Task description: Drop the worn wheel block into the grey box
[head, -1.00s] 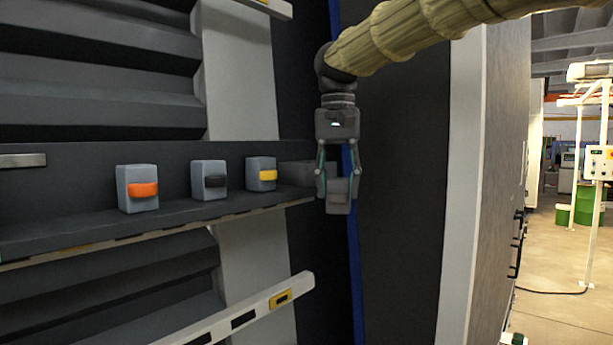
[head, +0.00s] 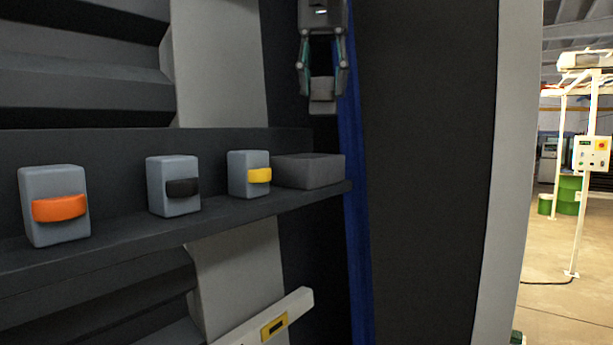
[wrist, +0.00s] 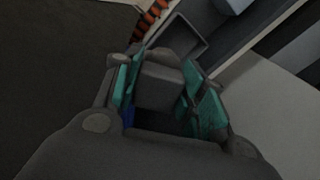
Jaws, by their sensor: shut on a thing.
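My gripper (head: 322,82) is shut on a grey block, the worn wheel block (head: 322,97), near the top of the head view. The block hangs above the shelf's right end. In the wrist view the block (wrist: 158,86) sits between the teal-lined fingers. The grey box (head: 310,172) stands on the right end of the shelf, below my gripper and apart from the block. Its inside is hidden in the head view. In the wrist view the box (wrist: 177,38) shows beyond the block, with its open top partly covered by it.
Blue-grey blocks with an orange (head: 55,228), a black (head: 173,203) and a yellow wheel (head: 237,187) stand on the shelf (head: 190,222), left of the box. A dark panel (head: 425,170) rises to the right. A light rail (head: 240,330) juts out below.

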